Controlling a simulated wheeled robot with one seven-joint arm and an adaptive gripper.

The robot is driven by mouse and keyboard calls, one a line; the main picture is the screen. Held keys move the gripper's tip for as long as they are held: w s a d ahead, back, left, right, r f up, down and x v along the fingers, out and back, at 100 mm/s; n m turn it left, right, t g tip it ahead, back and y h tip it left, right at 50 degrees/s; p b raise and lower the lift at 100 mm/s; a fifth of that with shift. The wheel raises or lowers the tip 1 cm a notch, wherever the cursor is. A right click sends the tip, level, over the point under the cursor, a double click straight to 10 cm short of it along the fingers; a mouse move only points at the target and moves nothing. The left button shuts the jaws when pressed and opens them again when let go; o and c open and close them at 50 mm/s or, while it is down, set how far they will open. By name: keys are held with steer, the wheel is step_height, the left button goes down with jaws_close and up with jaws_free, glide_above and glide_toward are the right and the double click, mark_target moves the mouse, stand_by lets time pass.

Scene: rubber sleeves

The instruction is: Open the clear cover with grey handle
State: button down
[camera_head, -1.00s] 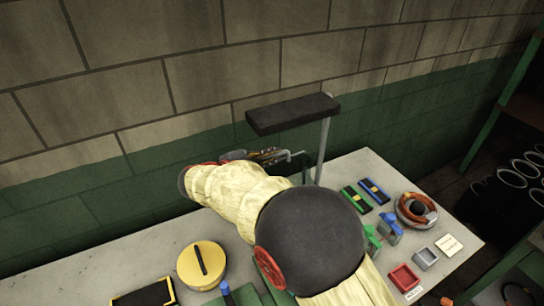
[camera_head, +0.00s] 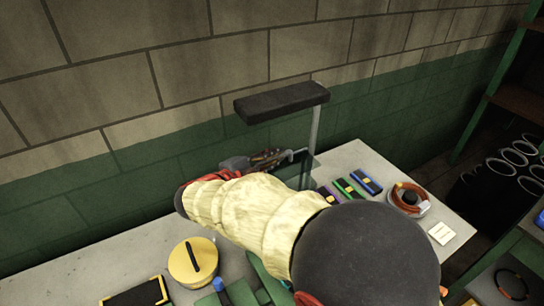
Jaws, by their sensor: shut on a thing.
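My gripper (camera_head: 284,157) is at the far side of the table, below a dark lamp head, with its fingers pointing right. It is shut on a thin grey bar, which looks like the grey handle (camera_head: 299,152). The clear cover (camera_head: 310,167) is hard to make out; a faint see-through pane seems to stand beside the lamp post, just right of the fingertips. My arm in its pale yellow sleeve hides the cover's lower part and whatever lies under it. I cannot tell how far the cover is tilted.
The lamp (camera_head: 282,102) stands close above my gripper on its grey post (camera_head: 315,128). To the right are purple, green and blue blocks (camera_head: 365,182) and an orange coil (camera_head: 408,195). A yellow round tin (camera_head: 193,262) and a black-and-yellow tray (camera_head: 137,293) sit front left. The wall is close behind.

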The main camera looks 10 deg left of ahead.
steer(key=c, duration=2)
jaws_free()
steer(key=shift+o, duration=0.6)
steer(key=v, duration=1.2)
steer(key=shift+f, duration=0.1)
